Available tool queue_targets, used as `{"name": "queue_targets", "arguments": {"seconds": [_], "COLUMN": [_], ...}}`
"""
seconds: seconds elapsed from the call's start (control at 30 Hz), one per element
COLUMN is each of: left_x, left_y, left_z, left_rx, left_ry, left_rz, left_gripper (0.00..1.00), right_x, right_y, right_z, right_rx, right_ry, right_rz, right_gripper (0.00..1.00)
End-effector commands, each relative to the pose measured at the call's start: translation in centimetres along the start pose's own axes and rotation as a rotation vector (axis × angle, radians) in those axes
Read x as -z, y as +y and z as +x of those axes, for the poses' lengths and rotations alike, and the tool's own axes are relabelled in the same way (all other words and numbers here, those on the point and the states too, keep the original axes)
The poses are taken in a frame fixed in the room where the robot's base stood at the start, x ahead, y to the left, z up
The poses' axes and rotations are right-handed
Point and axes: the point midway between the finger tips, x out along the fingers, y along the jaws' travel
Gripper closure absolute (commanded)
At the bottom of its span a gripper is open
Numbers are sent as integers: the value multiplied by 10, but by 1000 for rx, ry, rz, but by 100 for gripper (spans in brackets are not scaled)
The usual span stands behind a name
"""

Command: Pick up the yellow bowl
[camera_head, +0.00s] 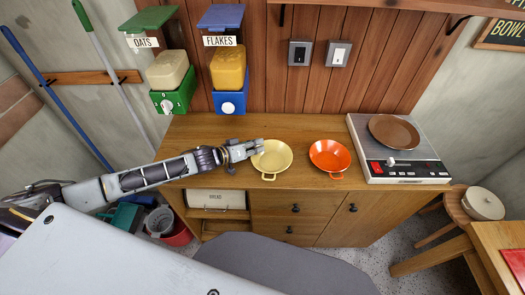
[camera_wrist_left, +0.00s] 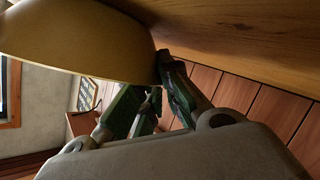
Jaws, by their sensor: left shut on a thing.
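The yellow bowl (camera_head: 272,157) is at the middle of the wooden counter in the head view, with a small loop handle at its front edge. My left gripper (camera_head: 256,147) reaches in from the left and is shut on the bowl's left rim. In the left wrist view the bowl (camera_wrist_left: 75,35) fills the upper left, and the fingers (camera_wrist_left: 160,90) meet its edge. I cannot tell whether the bowl touches the counter. My right gripper is not in view.
An orange pan (camera_head: 330,156) lies just right of the bowl. A hotplate (camera_head: 403,173) with a brown pan (camera_head: 394,132) stands at the counter's right end. Oats (camera_head: 168,75) and flakes (camera_head: 228,72) dispensers hang behind. The counter (camera_head: 205,128) behind the gripper is clear.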

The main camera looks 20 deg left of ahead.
Motion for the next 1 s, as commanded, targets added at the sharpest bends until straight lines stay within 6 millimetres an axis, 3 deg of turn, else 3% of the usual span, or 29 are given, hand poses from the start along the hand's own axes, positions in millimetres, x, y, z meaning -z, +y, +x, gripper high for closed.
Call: {"name": "queue_targets", "arguments": {"seconds": [0.37, 1.0], "left_x": [24, 116], "left_y": [17, 83], "left_z": [-10, -48], "left_rx": [-1, -2], "left_ry": [1, 3], "left_rz": [2, 4], "left_gripper": [100, 100], "right_x": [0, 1], "right_y": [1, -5], "right_z": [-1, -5], "right_rx": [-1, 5], "right_ry": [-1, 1], "right_rz": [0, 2], "right_gripper": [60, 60]}}
